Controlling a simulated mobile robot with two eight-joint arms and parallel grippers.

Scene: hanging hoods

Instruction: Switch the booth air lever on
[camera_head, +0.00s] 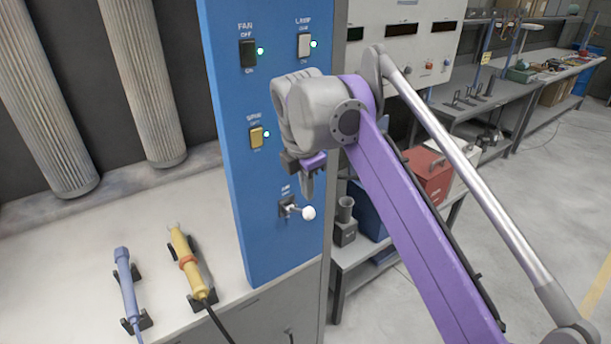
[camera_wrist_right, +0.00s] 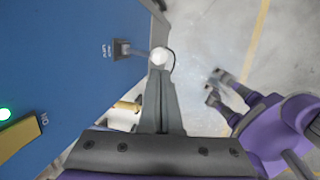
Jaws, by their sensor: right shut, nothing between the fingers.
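The booth air lever (camera_head: 308,212) is a short metal stick with a white ball knob. It juts out from a dark plate low on the blue panel (camera_head: 275,245), below the "AIR" label. The knob also shows in the right wrist view (camera_wrist_right: 159,56), just beyond my fingertips. My right gripper (camera_head: 307,196) points down in front of the panel, a little above the knob in the head view. Its fingers are together and empty. In the wrist view the fingertips (camera_wrist_right: 161,74) look very near the knob; I cannot tell whether they touch.
A blue tool (camera_head: 126,280) and a yellow tool (camera_head: 183,255) rest in holders on the bench at left. Shelves stand right of the panel.

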